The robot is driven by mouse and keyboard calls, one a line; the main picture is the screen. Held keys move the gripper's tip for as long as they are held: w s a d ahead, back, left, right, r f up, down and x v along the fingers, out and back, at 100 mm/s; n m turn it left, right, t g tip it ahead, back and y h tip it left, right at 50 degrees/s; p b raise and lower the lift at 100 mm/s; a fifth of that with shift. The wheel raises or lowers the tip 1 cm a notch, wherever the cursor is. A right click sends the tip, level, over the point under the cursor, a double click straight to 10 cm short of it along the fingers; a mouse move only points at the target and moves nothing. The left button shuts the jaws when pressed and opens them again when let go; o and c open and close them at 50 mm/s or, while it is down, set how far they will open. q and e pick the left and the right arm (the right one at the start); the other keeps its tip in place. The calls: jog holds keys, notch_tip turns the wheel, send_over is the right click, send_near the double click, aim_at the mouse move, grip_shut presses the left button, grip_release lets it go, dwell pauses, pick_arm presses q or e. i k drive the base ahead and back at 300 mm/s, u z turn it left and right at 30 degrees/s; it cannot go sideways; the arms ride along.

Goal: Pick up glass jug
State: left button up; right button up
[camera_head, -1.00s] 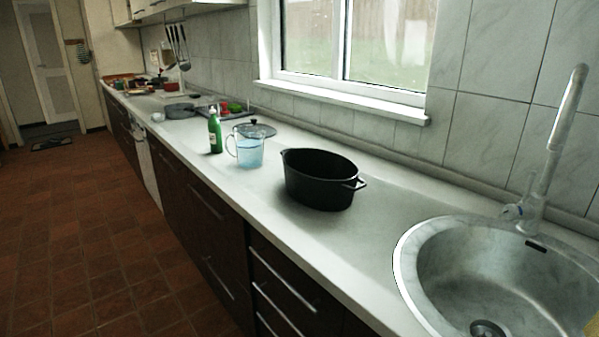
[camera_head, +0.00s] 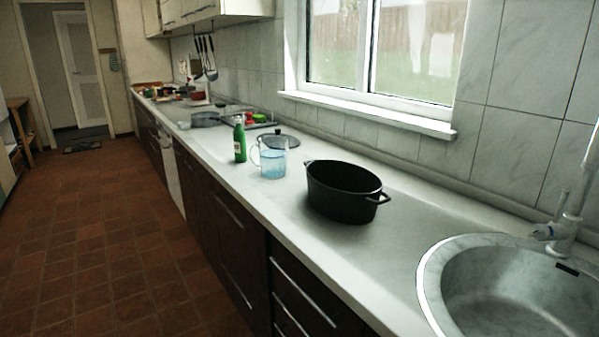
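The glass jug (camera_head: 272,160) stands upright on the white counter (camera_head: 245,185). It is clear, with light blue liquid in its lower part and its handle on the left side. It stands between a green bottle (camera_head: 240,141) on its left and a black pot (camera_head: 343,193) on its right. Neither of my grippers shows in the head view.
A dark lid (camera_head: 279,141) lies just behind the jug. A grey pan (camera_head: 208,118) and several small items sit farther along the counter. A round sink (camera_head: 505,285) with a tap (camera_head: 565,225) is at the right. The tiled floor (camera_head: 95,240) on the left is clear.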

aim_at(273, 150)
jog(key=u, duration=1.05)
jog(key=i, duration=2.9)
jog(key=z, duration=2.7)
